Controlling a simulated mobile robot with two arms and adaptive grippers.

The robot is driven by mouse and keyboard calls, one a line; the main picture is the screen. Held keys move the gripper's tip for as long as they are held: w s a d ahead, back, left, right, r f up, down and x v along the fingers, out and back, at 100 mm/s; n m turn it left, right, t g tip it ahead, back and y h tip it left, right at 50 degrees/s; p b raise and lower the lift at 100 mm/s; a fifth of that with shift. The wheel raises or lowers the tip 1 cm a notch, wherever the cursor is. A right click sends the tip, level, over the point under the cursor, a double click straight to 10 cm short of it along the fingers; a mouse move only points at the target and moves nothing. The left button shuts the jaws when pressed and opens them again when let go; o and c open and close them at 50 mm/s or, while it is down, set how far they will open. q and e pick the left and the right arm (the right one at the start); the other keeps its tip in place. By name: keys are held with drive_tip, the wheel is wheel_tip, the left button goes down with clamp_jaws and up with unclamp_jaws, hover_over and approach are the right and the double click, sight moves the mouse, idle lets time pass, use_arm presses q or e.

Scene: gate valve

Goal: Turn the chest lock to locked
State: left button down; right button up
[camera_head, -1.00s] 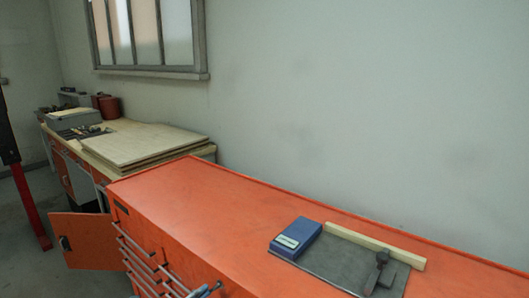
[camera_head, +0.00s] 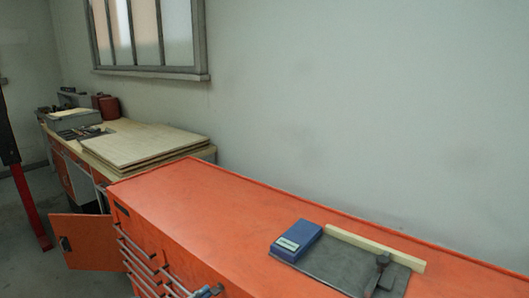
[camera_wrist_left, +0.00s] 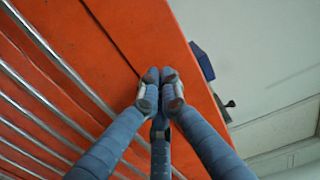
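The orange tool chest (camera_head: 215,205) runs across the lower right of the head view, with its metal drawer handles (camera_head: 140,262) on the front. In the left wrist view its orange front (camera_wrist_left: 75,60) fills the left side. The chest lock cannot be made out in either view. My left gripper (camera_wrist_left: 160,75) is close in front of the chest, near its top edge, with its blue-grey fingertips together. Whether they touch the chest is unclear. In the head view only a small part of it (camera_head: 207,291) shows at the bottom edge. My right gripper is not in view.
On the chest top lie a blue box (camera_head: 296,240), a grey plate (camera_head: 330,268), a wooden strip (camera_head: 375,248) and a dark tool (camera_head: 380,270). An open orange door (camera_head: 85,242) stands at the left. A workbench with boards (camera_head: 145,146) is behind.

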use_arm(q)
drive_tip(key=shift+w+d+r, duration=0.1)
drive_tip(key=shift+r, duration=0.4)
drive_tip(key=shift+w, duration=0.1)
drive_tip(key=shift+s+a, duration=0.2)
drive_tip(key=shift+a, duration=0.15)
drive_tip(key=v, duration=0.5)
drive_tip(key=shift+s+a+f, duration=0.25)
drive_tip(key=shift+s, duration=0.05)
